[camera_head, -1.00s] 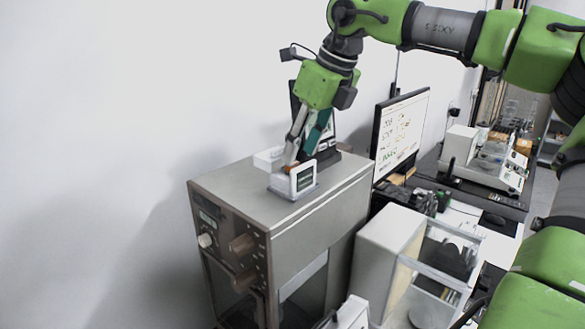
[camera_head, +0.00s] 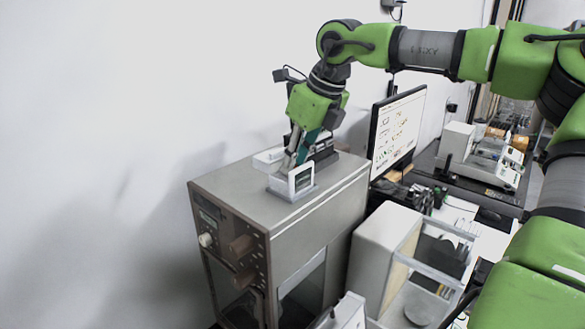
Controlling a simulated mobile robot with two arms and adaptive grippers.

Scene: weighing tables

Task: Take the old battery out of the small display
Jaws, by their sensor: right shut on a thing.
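The small display (camera_head: 302,179), a white upright frame with a dark screen, stands in a grey base on top of the large grey-brown cabinet (camera_head: 240,183). My right gripper (camera_head: 289,166) points down just behind the display, its fingertips low at the display's back and partly hidden by it. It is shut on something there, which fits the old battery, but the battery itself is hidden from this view. My left gripper is not in view.
A white box-like item (camera_head: 267,157) lies behind the gripper on the cabinet top. A monitor (camera_head: 397,132) stands to the right, and a glass-sided balance (camera_head: 385,245) stands in front of it. The cabinet top's left part is clear.

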